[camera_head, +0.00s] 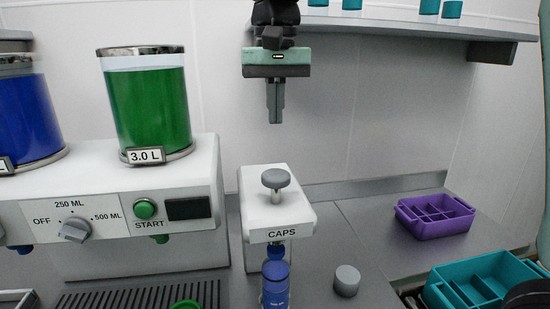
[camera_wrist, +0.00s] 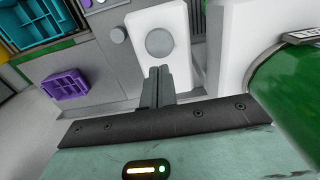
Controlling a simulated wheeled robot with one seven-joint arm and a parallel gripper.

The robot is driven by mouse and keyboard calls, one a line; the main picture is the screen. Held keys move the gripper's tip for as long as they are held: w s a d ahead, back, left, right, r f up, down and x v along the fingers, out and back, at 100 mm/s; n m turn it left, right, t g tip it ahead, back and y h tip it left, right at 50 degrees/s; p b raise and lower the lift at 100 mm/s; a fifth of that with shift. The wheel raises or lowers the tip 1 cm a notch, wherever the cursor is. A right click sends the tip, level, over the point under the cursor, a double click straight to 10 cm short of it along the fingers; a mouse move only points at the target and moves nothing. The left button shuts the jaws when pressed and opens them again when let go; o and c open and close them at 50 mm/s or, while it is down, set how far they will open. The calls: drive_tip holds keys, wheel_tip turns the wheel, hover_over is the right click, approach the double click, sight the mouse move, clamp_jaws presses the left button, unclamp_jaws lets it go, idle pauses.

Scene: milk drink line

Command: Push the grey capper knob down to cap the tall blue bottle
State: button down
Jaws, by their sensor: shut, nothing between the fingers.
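The grey capper knob (camera_head: 276,179) stands up on its stem on top of the white capper box (camera_head: 259,210) marked CAPS. In the wrist view the knob (camera_wrist: 160,43) is a round grey disc just beyond the fingertips. The tall blue bottle (camera_head: 275,285) stands upright under the capper's front, with a blue piece (camera_head: 276,251) just above it; I cannot tell whether they touch. My gripper (camera_head: 275,122) hangs fingers down above the knob, shut and empty, with a clear gap to it. It also shows in the wrist view (camera_wrist: 160,70).
Left of the capper is a white dispenser (camera_head: 100,185) with a green tank (camera_head: 150,110) and a blue tank (camera_head: 25,115). A grey cylinder (camera_head: 347,281) stands right of the bottle. A purple tray (camera_head: 435,227) and a teal crate (camera_head: 440,297) lie at the right. A shelf (camera_head: 400,27) runs above.

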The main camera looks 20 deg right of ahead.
sight(277, 175)
wheel_tip(277, 175, down, 10)
drive_tip(key=shift+f+p, duration=0.15)
drive_tip(key=shift+p, duration=1)
wheel_tip(277, 175, down, 4)
drive_tip(key=b, duration=0.2)
drive_tip(key=shift+f+b, duration=0.15)
drive_tip(key=shift+b, duration=0.2)
drive_tip(key=shift+s+f, duration=0.3)
drive_tip(key=r+p, duration=0.1)
drive_tip(key=r, duration=0.1)
drive_tip(key=r+p, duration=0.4)
drive_tip(key=shift+w+r, duration=0.1)
drive_tip(key=shift+w, duration=0.15)
drive_tip(key=shift+r+b, duration=0.35)
drive_tip(key=shift+b, duration=0.3)
wheel_tip(277, 175, up, 9)
drive_tip(key=b, duration=0.1)
drive_tip(key=shift+b, duration=0.35)
